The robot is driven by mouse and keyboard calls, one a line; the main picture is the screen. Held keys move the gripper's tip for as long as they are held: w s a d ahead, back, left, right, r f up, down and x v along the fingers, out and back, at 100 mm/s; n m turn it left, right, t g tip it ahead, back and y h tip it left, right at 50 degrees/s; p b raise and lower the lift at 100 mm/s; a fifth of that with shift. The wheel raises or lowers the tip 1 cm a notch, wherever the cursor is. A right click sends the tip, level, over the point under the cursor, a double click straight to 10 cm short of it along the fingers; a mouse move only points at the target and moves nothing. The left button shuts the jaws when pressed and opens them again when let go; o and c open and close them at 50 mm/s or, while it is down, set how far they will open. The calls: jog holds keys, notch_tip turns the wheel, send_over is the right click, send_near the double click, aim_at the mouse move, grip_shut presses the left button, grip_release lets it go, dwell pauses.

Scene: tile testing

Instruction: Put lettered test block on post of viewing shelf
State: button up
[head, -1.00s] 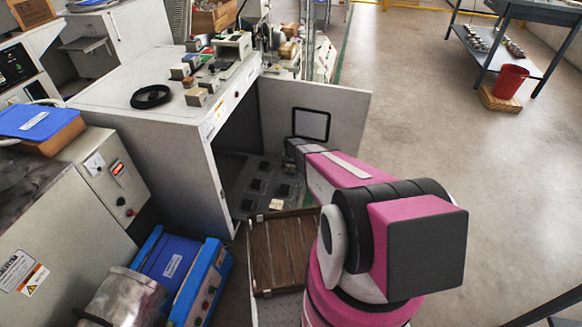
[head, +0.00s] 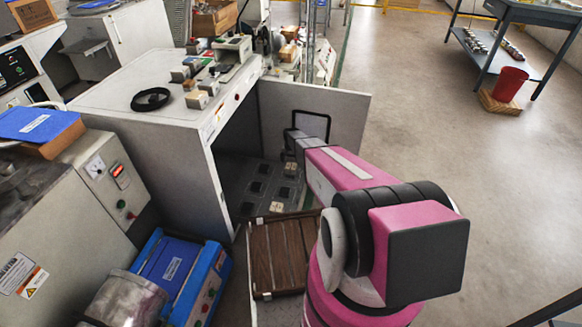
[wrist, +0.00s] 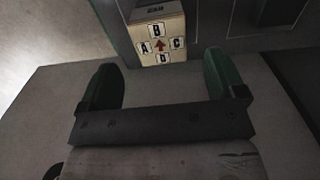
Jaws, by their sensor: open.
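The lettered test block (wrist: 158,33) is cream, with A, B, C and D labels around a red arrow on the face I see. In the wrist view it stands beyond my gripper (wrist: 160,78), between the lines of the two green fingers and apart from them. My gripper is open and empty. I cannot tell which part is the post of the viewing shelf.
The grey cabinet (head: 150,85) stands left of my arm, its open door (head: 350,108) behind the arm. A slatted wooden tray (head: 255,262) lies below. Small blocks and a black ring (head: 151,98) are on the cabinet top.

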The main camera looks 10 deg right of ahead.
aim_at(291, 166)
jog(key=s+r+n, duration=0.4)
jog(key=s+r, duration=3)
jog(key=s, duration=0.2)
jog(key=shift+s+n, duration=0.15)
jog(key=shift+n, duration=0.15)
